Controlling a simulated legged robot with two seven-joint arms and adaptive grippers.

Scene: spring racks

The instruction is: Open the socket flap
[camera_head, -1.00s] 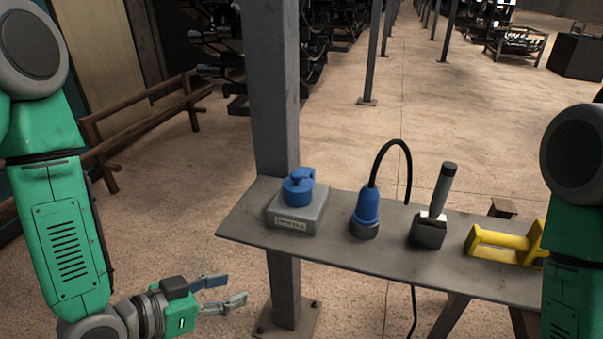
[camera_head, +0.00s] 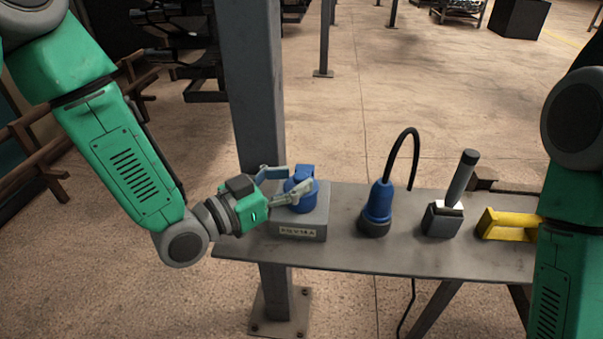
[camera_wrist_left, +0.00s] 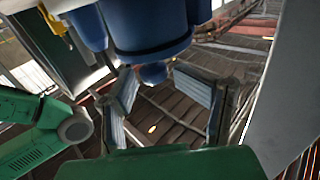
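The blue socket (camera_head: 299,203) sits on a grey labelled box (camera_head: 308,222) at the left end of the metal shelf. Its blue flap (camera_head: 304,171) shows at the top, partly hidden by my gripper; the flap looks closed. My left gripper (camera_head: 298,178) is at the socket, its fingers apart, one behind and one in front of the flap. In the left wrist view the blue socket (camera_wrist_left: 150,35) fills the top, and a small blue tab (camera_wrist_left: 154,73) shows between the open fingers (camera_wrist_left: 160,90). I cannot tell whether they touch it. My right gripper is out of view.
A blue plug (camera_head: 378,208) with a black cable, a grey holder with a handle (camera_head: 443,218) and a yellow object (camera_head: 507,226) stand farther right on the shelf (camera_head: 350,255). A grey post (camera_head: 252,100) rises behind the box.

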